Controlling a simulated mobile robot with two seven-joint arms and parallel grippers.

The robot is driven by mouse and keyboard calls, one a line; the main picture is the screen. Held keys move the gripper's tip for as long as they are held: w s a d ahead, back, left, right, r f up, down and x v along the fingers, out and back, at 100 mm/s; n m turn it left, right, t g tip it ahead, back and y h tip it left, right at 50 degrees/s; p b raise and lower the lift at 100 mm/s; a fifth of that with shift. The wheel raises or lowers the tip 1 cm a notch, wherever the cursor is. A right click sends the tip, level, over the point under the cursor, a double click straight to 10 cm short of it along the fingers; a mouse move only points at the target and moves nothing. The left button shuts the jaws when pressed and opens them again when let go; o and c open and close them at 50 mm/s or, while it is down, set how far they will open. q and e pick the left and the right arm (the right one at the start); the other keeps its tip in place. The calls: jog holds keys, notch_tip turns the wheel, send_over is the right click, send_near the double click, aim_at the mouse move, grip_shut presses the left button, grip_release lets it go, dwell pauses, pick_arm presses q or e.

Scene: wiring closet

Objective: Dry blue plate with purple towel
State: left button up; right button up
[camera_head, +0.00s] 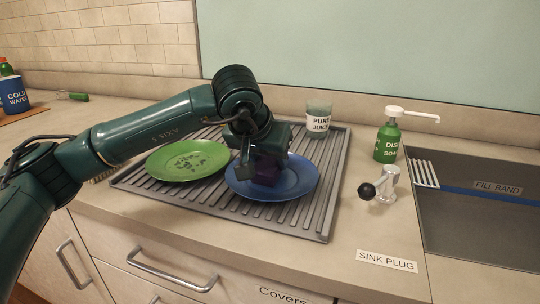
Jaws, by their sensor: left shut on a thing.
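The blue plate (298,184) lies on the ridged drying rack, right of a green plate. My left gripper (262,172) is over the blue plate's left half and is shut on the purple towel (265,181), a small dark bundle. The towel appears to be at the plate's surface; firm contact cannot be told. The gripper hides part of the plate's far left side. My right gripper is not in view.
The green plate (188,160) with dark specks lies on the drying rack (325,205). A juice glass (317,120) stands at the rack's back right corner.

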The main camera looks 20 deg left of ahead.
pick_arm(q)
jog(key=shift+r, duration=0.1)
jog(key=shift+w+d+p, duration=0.15)
jog(key=shift+w+d, duration=0.15)
jog(key=shift+w, duration=0.4)
jog(key=shift+w+d+p, duration=0.15)
jog(key=shift+w+d, duration=0.1)
jog(key=shift+w, duration=0.4)
jog(key=shift+s, duration=0.1)
jog(key=shift+s+a+f+b, duration=0.15)
jog(key=shift+s+b, duration=0.25)
jog(key=shift+s, duration=0.95)
jog(key=shift+w, duration=0.15)
jog(key=shift+w+p, duration=0.4)
jog(key=shift+w, duration=0.9)
